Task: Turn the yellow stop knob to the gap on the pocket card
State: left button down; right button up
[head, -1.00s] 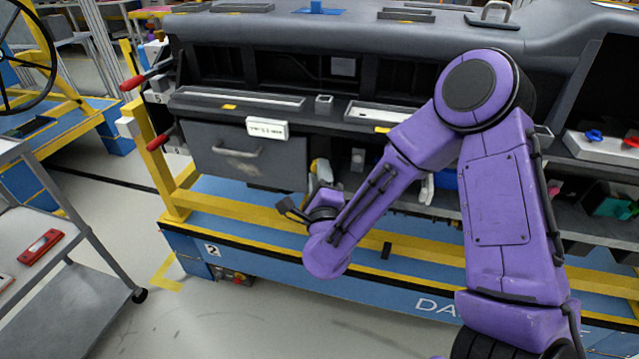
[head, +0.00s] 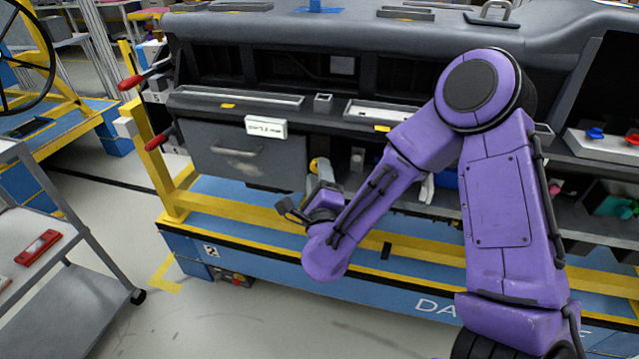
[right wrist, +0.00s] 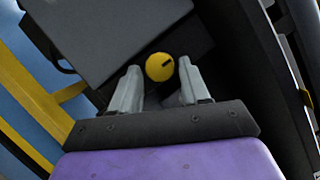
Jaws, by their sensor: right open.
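The yellow stop knob (right wrist: 159,67) is round, with a short dark mark right of its middle. It stands out from a dark recess beside the grey drawer-like compartment; in the head view the knob (head: 314,163) is small and partly hidden. My right gripper (right wrist: 158,72) is open, its two grey fingertips on either side of the knob; I cannot tell whether they touch it. In the head view my right gripper (head: 321,174) is partly covered by its own wrist. I cannot pick out the pocket card with certainty. My left gripper is not in view.
The grey compartment (head: 235,165) with a handle and a white label (head: 267,128), too blurred to read, is left of the knob. A yellow rail (head: 235,210) runs below. A grey trolley (head: 60,290) with a red device (head: 38,246) stands at left.

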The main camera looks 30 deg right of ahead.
jog(key=p+v, duration=0.3)
jog(key=v, duration=0.7)
jog(key=shift+p, duration=0.35)
jog(key=shift+s+a, duration=0.1)
